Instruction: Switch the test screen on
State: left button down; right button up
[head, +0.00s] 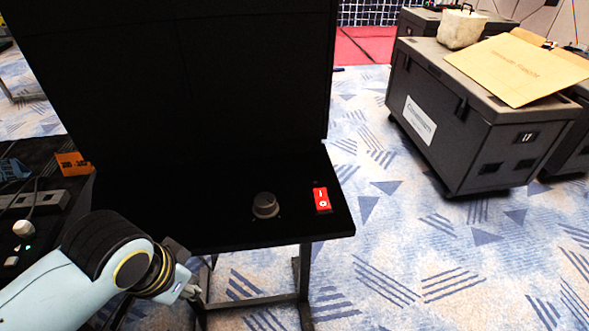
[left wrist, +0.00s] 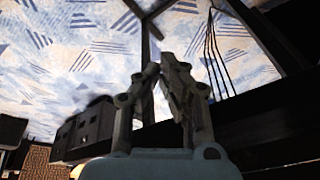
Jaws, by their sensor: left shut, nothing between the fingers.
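The test screen (head: 180,75) is a large black panel, dark all over, standing on a black stand. On the shelf below it, toward the right, is a red rocker switch (head: 321,199) with white marks. A round grey knob (head: 265,205) stands to the left of the switch. My left gripper (head: 190,291) is at the lower left, below and in front of the shelf's front edge, well apart from the switch and knob. In the left wrist view its fingers (left wrist: 170,70) are shut with nothing between them. My right gripper is in neither view.
The shelf (head: 220,235) has a straight front edge above black stand legs (head: 304,275). A dark table with a power strip (head: 35,203) and an orange tag (head: 73,164) is at the left. A large grey case (head: 465,130) stands on patterned carpet at the right.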

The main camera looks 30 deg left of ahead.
aim_at(320, 194)
pick_arm(q)
notch_tip(320, 194, up, 8)
jog(key=w+d+t+p, duration=0.1)
jog(key=w+d+p, duration=0.1)
jog(key=w, duration=0.1)
jog(key=w+d+r+h, duration=0.1)
jog(key=w+d, duration=0.1)
jog(key=w, duration=0.1)
jog(key=w+d+r+t+h, duration=0.1)
jog(key=w+d+r, duration=0.1)
jog(key=w, duration=0.2)
jog(key=w+d+r+t+h+p, duration=0.1)
jog(key=w+d, duration=0.2)
jog(key=shift+w+d+r, duration=0.1)
jog(key=shift+w+r, duration=0.05)
jog(key=shift+r, duration=0.2)
jog(key=w+d+r+t+h, duration=0.2)
jog(key=w+d+r, duration=0.3)
jog(key=w, duration=0.3)
jog(key=shift+w+d+r+m+t+h+p, duration=0.3)
jog(key=shift+w+d+r+t+h+p, duration=0.1)
jog(key=shift+t+p, duration=0.1)
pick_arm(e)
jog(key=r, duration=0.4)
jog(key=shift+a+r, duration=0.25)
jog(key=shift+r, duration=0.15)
